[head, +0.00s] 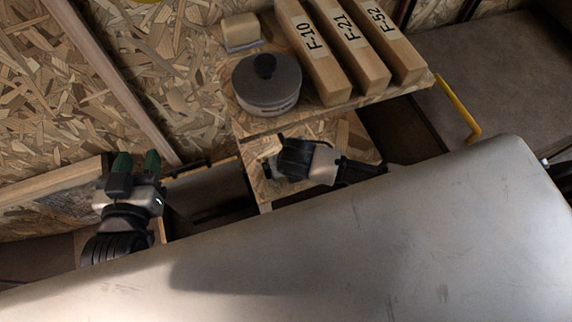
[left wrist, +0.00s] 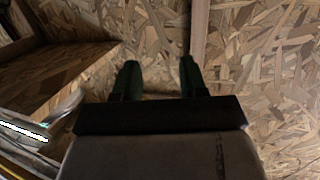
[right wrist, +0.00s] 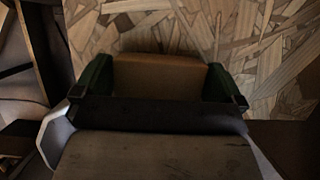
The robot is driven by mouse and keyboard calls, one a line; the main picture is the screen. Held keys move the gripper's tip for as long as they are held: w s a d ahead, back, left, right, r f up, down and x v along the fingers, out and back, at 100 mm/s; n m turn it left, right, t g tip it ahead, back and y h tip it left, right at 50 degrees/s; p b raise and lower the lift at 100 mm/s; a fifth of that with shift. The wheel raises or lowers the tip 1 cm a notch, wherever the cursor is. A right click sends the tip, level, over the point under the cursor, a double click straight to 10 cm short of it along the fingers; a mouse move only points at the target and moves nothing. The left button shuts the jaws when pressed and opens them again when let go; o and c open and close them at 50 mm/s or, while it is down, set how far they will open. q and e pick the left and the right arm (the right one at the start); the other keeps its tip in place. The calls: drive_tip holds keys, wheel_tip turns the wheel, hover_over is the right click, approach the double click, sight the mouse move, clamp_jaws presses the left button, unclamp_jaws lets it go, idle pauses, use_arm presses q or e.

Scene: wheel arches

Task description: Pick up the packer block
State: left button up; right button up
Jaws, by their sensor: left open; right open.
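A plain brown block (right wrist: 158,80), which looks like the packer block, shows between the two green fingers of my right gripper (right wrist: 156,72) in the right wrist view. The jaws are open around it, and I cannot tell whether either finger touches it. In the head view my right gripper (head: 267,169) is over the lower chipboard shelf, and the block is not clearly visible there. My left gripper (head: 137,161) is open, with its green fingers toward the chipboard wall. In the left wrist view nothing is between its fingers (left wrist: 160,72).
The upper shelf (head: 226,92) holds a small tan block (head: 241,32), a round lidded tin (head: 267,84) and long wooden blocks marked F-10 (head: 313,55), F-21 (head: 348,45) and F-52 (head: 386,38). A large grey curved panel (head: 400,240) fills the foreground.

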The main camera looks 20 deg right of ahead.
drive_tip(key=c, duration=0.6)
drive_tip(key=shift+r, duration=0.1)
drive_tip(key=shift+c, duration=0.2)
